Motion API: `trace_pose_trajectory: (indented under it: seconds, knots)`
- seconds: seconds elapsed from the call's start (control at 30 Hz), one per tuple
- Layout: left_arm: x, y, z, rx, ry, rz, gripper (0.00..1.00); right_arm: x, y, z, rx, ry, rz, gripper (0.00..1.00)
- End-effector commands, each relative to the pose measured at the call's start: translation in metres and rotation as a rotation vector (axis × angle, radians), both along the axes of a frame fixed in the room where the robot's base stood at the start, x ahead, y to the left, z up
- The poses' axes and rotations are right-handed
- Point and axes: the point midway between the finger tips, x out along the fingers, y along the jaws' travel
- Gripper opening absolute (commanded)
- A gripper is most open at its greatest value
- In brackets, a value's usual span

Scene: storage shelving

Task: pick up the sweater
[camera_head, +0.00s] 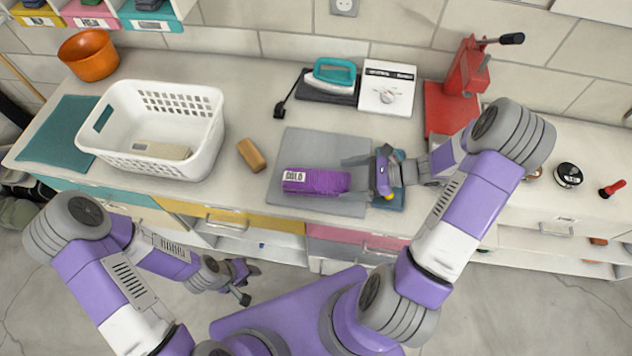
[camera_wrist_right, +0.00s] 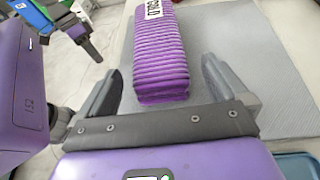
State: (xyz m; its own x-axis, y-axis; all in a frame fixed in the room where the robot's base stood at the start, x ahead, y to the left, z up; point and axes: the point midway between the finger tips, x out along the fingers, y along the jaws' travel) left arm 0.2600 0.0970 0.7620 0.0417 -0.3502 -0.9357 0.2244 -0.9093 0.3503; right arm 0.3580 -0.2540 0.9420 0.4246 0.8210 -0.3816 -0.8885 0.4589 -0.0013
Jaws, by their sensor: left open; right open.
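The sweater (camera_head: 322,182) is a folded purple knitted bundle with a white label at its left end. It lies on a grey mat (camera_head: 315,146) on the counter. In the right wrist view the ribbed sweater (camera_wrist_right: 160,58) extends away from the gripper, its near end between the open fingers. My right gripper (camera_head: 352,174) is open at the sweater's right end, with gaps visible between fingers and cloth. My left gripper (camera_head: 246,281) is open and empty, low in front of the counter's edge. It also shows at the top left of the wrist view (camera_wrist_right: 88,45).
A white basket (camera_head: 204,146) with a beige item inside stands at the left. A tan block (camera_head: 251,155) lies between basket and mat. An iron (camera_head: 334,72), a white scale (camera_head: 388,90) and a red press (camera_head: 466,75) stand behind. An orange bowl (camera_head: 88,54) is back left.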

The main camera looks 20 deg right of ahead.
Motion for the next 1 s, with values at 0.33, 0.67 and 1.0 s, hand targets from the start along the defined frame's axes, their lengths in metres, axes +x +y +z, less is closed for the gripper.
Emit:
trace_pose_trajectory:
  seconds: [0.33,0.67,1.0]
  knots:
    - [0.0,0.0,-0.006,0.0,0.0,0.0,0.43,0.017,0.041,-0.019,0.001,0.001,0.003,1.0]
    - [0.0,0.0,-0.006,0.0,0.0,0.0,0.43,0.019,0.045,-0.021,-0.001,0.0,0.0,0.97]
    - [0.0,0.0,-0.006,0.0,0.0,0.0,0.43,0.019,0.044,-0.021,-0.001,0.0,0.0,0.45]
